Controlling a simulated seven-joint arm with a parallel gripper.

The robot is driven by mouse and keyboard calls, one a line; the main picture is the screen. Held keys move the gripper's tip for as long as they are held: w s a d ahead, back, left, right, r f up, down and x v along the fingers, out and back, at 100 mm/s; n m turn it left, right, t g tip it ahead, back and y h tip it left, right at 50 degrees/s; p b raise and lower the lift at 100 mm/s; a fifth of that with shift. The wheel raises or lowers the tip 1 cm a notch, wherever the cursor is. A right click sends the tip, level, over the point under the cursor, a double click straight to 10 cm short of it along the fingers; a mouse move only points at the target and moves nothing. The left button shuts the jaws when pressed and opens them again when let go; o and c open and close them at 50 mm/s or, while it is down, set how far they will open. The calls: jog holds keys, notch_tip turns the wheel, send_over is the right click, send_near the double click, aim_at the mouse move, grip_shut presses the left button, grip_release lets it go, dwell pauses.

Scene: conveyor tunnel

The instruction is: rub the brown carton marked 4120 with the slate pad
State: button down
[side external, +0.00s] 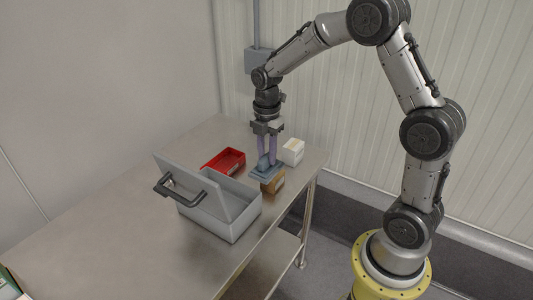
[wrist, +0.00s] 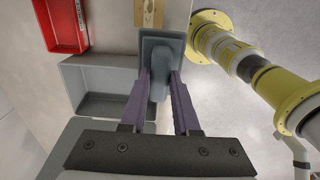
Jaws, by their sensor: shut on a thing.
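The slate pad (side external: 258,174), a flat blue-grey plate with an upright grip, is in my gripper (side external: 266,158). In the wrist view my purple fingers close on the grip of the pad (wrist: 162,46). The brown carton (side external: 274,184) sits near the table's right edge, just in front of the pad in the side view. The pad's plate overlaps the carton's rear side in the picture; I cannot tell whether they touch. The carton's marking is too small to read.
A red bin (side external: 225,161) lies to the left. A large grey case (side external: 232,218) with a raised lid and dark handle stands close by at front left. The table's left part is clear.

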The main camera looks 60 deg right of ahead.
jog(key=shift+w+r+n, duration=0.15)
jog(key=shift+r+n, duration=0.05)
jog(key=shift+n, duration=0.1)
jog(key=w+d, duration=0.2)
jog(key=d, duration=0.9)
jog(key=shift+w+f, duration=0.2)
jog(key=shift+f, duration=3.2)
jog(key=shift+a+f, duration=0.6)
jog(key=shift+f, duration=0.1)
jog(key=shift+a, duration=2.6)
jog(key=shift+d, duration=3.2)
notch_tip(320, 180, up, 8)
jog(key=shift+r, duration=0.2)
jog(key=shift+m, duration=0.4)
